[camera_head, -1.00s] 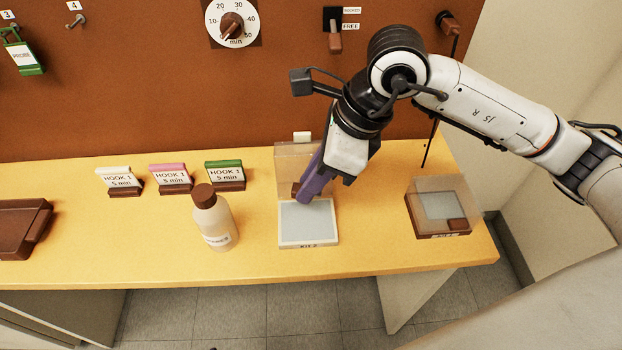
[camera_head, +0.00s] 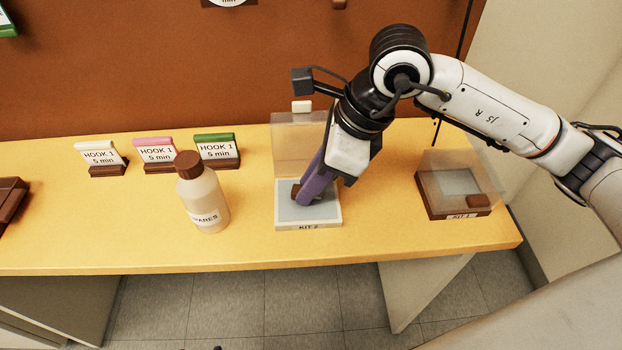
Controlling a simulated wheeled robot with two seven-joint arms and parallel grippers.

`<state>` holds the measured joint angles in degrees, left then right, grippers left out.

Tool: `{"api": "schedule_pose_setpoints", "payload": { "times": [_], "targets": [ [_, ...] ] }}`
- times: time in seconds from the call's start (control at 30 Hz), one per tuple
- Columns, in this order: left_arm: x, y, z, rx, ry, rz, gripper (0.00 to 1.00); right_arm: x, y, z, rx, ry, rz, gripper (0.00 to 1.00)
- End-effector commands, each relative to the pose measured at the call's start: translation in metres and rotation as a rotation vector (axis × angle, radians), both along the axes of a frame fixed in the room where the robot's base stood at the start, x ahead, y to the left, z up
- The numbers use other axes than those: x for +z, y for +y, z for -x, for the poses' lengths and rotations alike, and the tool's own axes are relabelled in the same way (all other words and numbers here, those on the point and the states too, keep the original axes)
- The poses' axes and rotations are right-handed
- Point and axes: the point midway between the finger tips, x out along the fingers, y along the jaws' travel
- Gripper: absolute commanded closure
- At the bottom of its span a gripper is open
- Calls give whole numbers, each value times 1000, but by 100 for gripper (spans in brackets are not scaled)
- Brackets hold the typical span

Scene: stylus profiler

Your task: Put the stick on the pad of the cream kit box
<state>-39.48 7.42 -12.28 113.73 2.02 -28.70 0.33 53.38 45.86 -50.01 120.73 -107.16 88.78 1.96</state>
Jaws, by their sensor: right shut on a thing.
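The cream kit box (camera_head: 309,226), labelled KIT 2, stands open on the yellow bench, with its clear lid (camera_head: 290,140) upright at the back. Its grey pad (camera_head: 325,211) faces up. My right gripper (camera_head: 302,197) points down over the pad, its purple finger hiding part of it. It is shut on the stick (camera_head: 296,190), a small brown piece showing left of the fingertip. The stick is over the pad's left half, very low; I cannot tell whether it touches the pad. Most of the stick is hidden. My left gripper is out of view.
A brown-capped bottle (camera_head: 203,205) stands left of the cream box. Three label stands (camera_head: 218,150) line the back, and a brown tray (camera_head: 9,200) is at far left.

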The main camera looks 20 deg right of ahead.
Motion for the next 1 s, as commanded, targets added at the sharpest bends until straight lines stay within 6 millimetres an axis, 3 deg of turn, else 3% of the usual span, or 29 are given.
{"api": "schedule_pose_setpoints", "payload": {
  "times": [0.3, 0.33, 0.47, 1.0],
  "targets": [
    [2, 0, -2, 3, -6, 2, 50, 1, 0, 0, 0, -1, 0, 100],
    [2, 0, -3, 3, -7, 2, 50, 1, 0, 0, 0, -1, 0, 79],
    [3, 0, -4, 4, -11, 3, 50, 1, 0, 0, 0, -1, 0, 60],
    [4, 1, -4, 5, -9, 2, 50, 4, -1, 0, 0, -1, 0, 64]
  ]
}}
